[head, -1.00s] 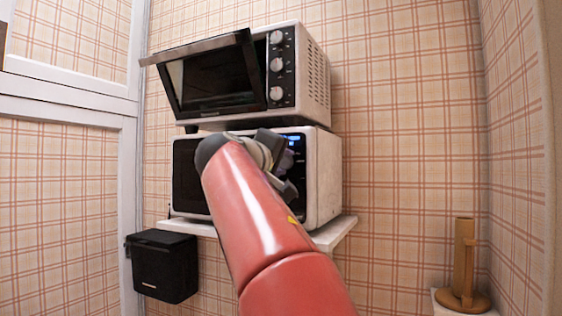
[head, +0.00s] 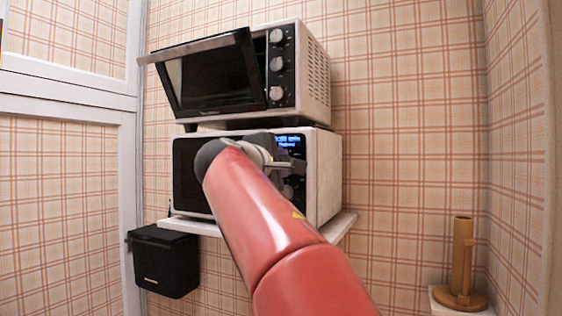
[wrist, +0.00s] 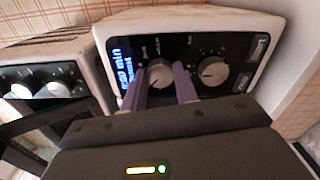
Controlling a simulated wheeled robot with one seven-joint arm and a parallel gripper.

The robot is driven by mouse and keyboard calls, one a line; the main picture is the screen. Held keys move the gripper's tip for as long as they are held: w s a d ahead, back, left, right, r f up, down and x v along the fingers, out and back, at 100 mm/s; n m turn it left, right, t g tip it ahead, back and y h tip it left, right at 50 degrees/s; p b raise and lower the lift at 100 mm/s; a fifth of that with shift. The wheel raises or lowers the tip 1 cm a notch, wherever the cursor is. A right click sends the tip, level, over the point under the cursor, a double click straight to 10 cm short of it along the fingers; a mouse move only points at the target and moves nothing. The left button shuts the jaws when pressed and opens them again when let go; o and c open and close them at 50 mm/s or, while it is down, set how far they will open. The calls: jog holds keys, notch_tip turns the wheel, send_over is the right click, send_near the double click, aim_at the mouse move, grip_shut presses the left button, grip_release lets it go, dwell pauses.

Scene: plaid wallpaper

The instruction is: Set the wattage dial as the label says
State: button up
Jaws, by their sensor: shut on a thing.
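The microwave (head: 322,180) is white with a black front and stands on a shelf. Its lit blue display (head: 290,141) shows small text that I cannot read surely. In the wrist view its control panel has two round silver dials. My gripper (wrist: 161,86) has purple fingers, one on each side of the dial nearer the display (wrist: 160,70), and is shut on it. The other dial (wrist: 213,70) is free beside it. In the head view my gripper (head: 290,165) is at the panel, and my arm hides part of the front. The wattage marks are too small to read.
A toaster oven (head: 317,80) with its door (head: 210,78) tilted partly open sits on top of the microwave; its knobs (wrist: 59,89) show in the wrist view. The shelf (head: 338,227) carries both. A black box (head: 165,262) hangs at lower left. A wooden holder (head: 462,262) stands at right.

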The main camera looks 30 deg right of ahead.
dwell(0.4)
jog(key=o, duration=1)
jog(key=shift+c, duration=0.2)
jog(key=b+v, duration=0.1)
jog(key=v, duration=0.7)
jog(key=shift+b, duration=0.35)
jog(key=shift+w, duration=0.1)
jog(key=s+a+f+m+g+y, duration=0.1)
jog(key=s+a+f+m+y, duration=0.2)
jog(key=s+f, duration=0.4)
jog(key=s+a+f+m+g+y, duration=0.2)
jog(key=s+f+y, duration=0.4)
jog(key=f, duration=1.7)
jog(key=s+a+f+m+g+y, duration=0.2)
jog(key=s+f, duration=0.6)
jog(key=f, duration=0.8)
jog(key=a+m+y, duration=0.2)
jog(key=y, duration=0.1)
jog(key=shift+s+m, duration=0.4)
